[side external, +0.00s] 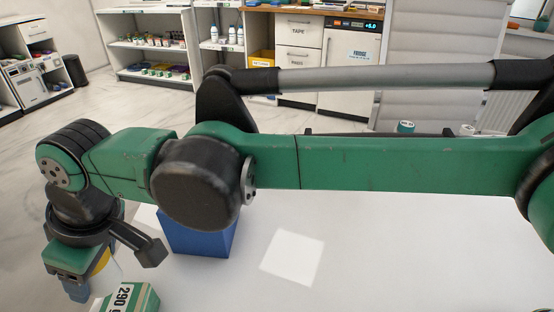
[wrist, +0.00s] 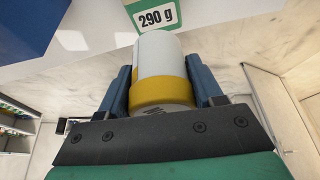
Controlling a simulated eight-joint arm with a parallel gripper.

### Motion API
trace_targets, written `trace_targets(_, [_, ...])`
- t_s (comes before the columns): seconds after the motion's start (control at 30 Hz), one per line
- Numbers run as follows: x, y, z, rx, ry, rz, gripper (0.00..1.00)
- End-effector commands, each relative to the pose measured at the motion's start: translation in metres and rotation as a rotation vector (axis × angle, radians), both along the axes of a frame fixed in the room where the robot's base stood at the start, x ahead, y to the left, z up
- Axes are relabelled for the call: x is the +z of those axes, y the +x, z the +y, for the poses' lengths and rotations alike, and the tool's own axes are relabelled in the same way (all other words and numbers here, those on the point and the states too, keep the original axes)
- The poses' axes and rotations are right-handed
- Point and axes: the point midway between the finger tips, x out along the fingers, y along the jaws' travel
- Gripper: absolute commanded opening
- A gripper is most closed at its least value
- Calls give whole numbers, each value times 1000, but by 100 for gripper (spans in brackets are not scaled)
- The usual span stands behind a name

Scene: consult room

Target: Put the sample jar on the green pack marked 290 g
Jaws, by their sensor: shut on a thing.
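The sample jar, white with a yellow band, (wrist: 158,55) is between the blue fingers of my gripper (wrist: 164,88) in the wrist view. My gripper is shut on it. In the side view my gripper (side external: 82,288) is at the lower left, and only a bit of the jar's yellow band (side external: 102,262) and pale body shows behind it. The green pack marked 290 g (side external: 146,298) is just right of and below the gripper, cut by the bottom edge. The pack's label (wrist: 157,18) shows beyond the jar in the wrist view. I cannot tell whether jar and pack touch.
A blue box (side external: 200,238) stands on the white table (side external: 380,260) behind the pack, partly hidden by my arm. It also shows in the wrist view (wrist: 25,25). The table to the right is clear except for a bright square patch (side external: 292,257). Shelves and drawers stand beyond.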

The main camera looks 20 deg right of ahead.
Motion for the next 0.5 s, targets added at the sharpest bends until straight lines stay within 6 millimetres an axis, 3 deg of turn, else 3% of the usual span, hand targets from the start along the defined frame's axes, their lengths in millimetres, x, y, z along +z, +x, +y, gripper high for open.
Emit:
trace_targets(0.3, [-42,0,0,0,0,0,0])
trace_targets(0.5, [-50,0,0,0,0,0,0])
